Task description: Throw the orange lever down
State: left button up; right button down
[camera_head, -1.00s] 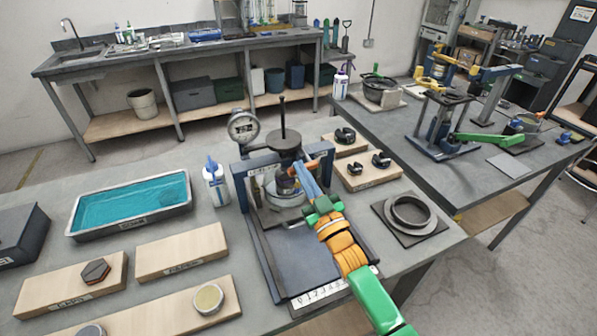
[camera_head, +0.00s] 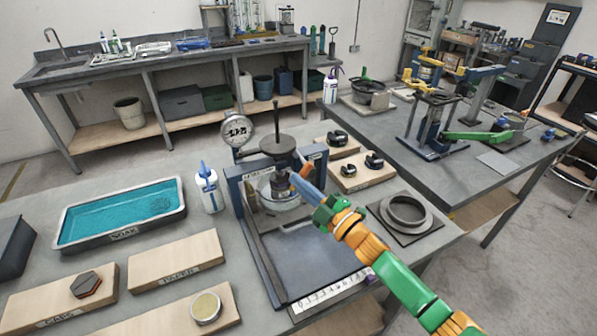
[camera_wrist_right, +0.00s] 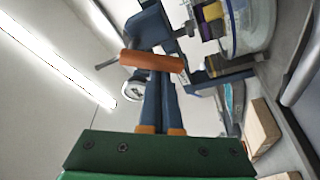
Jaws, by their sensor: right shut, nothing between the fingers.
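The orange lever (camera_head: 307,169) is a short bar at the right side of a blue bench press (camera_head: 237,190). In the right wrist view the orange lever (camera_wrist_right: 152,62) lies across the blue fingertips of my right gripper (camera_wrist_right: 158,78). The fingers are together, with nothing between them. In the head view my right gripper (camera_head: 298,180) reaches in from the lower right, its tips close beside the lever. I cannot tell whether they touch it. My left gripper is not in view.
A round dial gauge (camera_head: 237,130) and a white bottle (camera_head: 208,190) stand left of the press. A wooden block with black clips (camera_head: 360,178) and a grey ring (camera_head: 405,211) are to the right. A teal-filled tray (camera_head: 122,234) is at left.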

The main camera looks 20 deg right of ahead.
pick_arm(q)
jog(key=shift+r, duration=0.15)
pick_arm(e)
jog(key=n, duration=0.1)
jog(key=d+n+g, duration=0.1)
jog(key=n, duration=0.1)
jog(key=f+n, duration=0.1)
jog(key=n, duration=0.1)
jog(key=shift+d+f+g, duration=0.1)
jog(key=shift+d+g, duration=0.25)
jog(key=shift+g, duration=0.05)
jog(key=shift+d, duration=0.1)
jog(key=shift+w+f, duration=0.1)
dwell(0.3)
